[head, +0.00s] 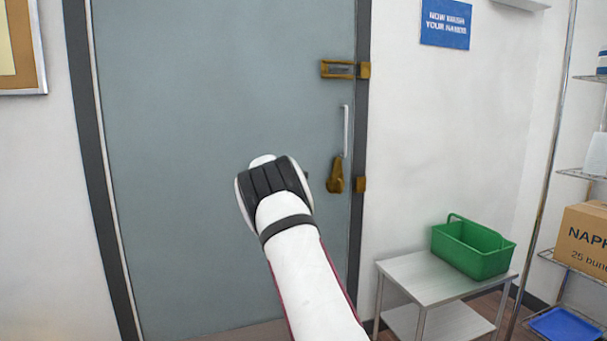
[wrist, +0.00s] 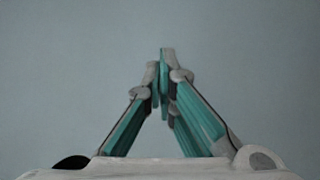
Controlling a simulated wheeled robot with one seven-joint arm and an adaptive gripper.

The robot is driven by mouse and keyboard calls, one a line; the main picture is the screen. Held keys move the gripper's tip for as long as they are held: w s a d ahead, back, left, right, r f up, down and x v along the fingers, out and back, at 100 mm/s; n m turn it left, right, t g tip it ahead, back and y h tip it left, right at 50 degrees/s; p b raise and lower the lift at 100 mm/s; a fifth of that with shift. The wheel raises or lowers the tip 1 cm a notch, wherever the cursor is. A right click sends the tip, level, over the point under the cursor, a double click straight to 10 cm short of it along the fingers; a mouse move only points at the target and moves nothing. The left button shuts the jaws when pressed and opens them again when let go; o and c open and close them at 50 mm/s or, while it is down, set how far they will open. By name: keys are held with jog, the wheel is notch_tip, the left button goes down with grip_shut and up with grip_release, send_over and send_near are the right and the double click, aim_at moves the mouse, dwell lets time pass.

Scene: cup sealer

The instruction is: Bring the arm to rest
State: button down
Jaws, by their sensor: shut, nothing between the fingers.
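My gripper (wrist: 164,82) shows in the wrist view with its two teal and grey fingers closed together at the tips and nothing held. Only a plain grey-blue surface lies behind it there. In the head view my white arm reaches up from the bottom middle toward the grey door, and its black-banded end hides the gripper. How far the fingertips are from the door cannot be told.
The grey door (head: 210,90) fills the middle, with a handle (head: 346,130) and brass-coloured latch (head: 338,69) at its right. A metal table (head: 425,283) with a green basket (head: 472,246) stands right, beside a wire shelf holding a napkin box (head: 583,238) and a blue tray (head: 565,325).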

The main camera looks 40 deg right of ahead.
jog(key=s+d, duration=0.2)
jog(key=s, duration=0.4)
jog(key=shift+d+b, duration=0.2)
jog(key=shift+b, duration=0.2)
jog(key=shift+r, duration=0.1)
